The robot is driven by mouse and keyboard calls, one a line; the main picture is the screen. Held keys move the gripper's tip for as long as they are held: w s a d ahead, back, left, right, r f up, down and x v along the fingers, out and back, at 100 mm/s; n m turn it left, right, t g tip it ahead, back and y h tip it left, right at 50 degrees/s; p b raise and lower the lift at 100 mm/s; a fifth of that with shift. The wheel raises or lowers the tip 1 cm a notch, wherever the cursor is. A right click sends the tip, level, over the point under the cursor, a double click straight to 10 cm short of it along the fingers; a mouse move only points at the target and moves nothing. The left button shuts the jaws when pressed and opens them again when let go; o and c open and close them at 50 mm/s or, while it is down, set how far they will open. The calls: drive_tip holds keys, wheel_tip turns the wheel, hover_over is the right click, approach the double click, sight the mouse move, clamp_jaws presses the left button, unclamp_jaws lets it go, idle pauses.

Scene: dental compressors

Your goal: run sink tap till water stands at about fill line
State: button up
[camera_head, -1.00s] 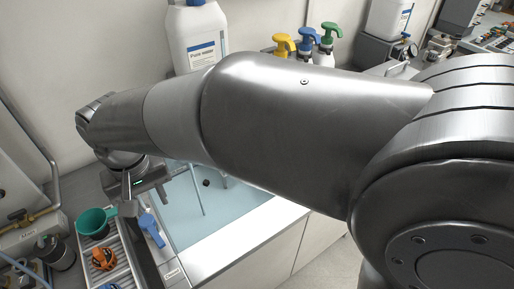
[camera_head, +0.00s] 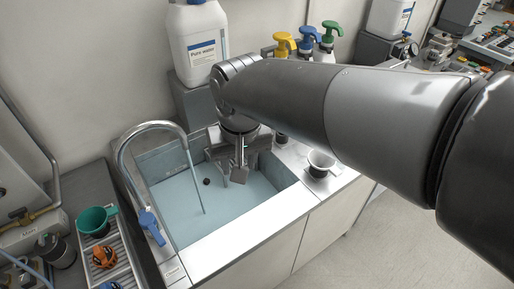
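The sink tap (camera_head: 150,130) is a curved chrome spout at the sink's left side, with a blue lever (camera_head: 151,226) at its base. A thin stream (camera_head: 196,185) runs from the spout into the sink. Pale blue water (camera_head: 180,205) covers the bottom of the sink (camera_head: 240,222); a small dark round spot (camera_head: 206,182) shows in it. A greyish band shows on the back wall, but I cannot make out a fill line. My gripper (camera_head: 240,176) hangs over the sink's right part, away from the lever; its finger gap is not clear.
A "Pure water" jug (camera_head: 198,40) and several pump bottles (camera_head: 308,40) stand behind.

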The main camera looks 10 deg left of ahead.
sight(152, 227)
drive_tip(key=shift+w+d+r+m, duration=0.1)
drive_tip(key=shift+w+d+m, duration=0.05)
drive_tip(key=shift+d, duration=0.6)
drive_tip(key=shift+w+d+r+m, duration=0.1)
drive_tip(key=shift+w+d+m, duration=0.05)
drive_tip(key=shift+d, duration=0.6)
drive_tip(key=shift+c, duration=0.6)
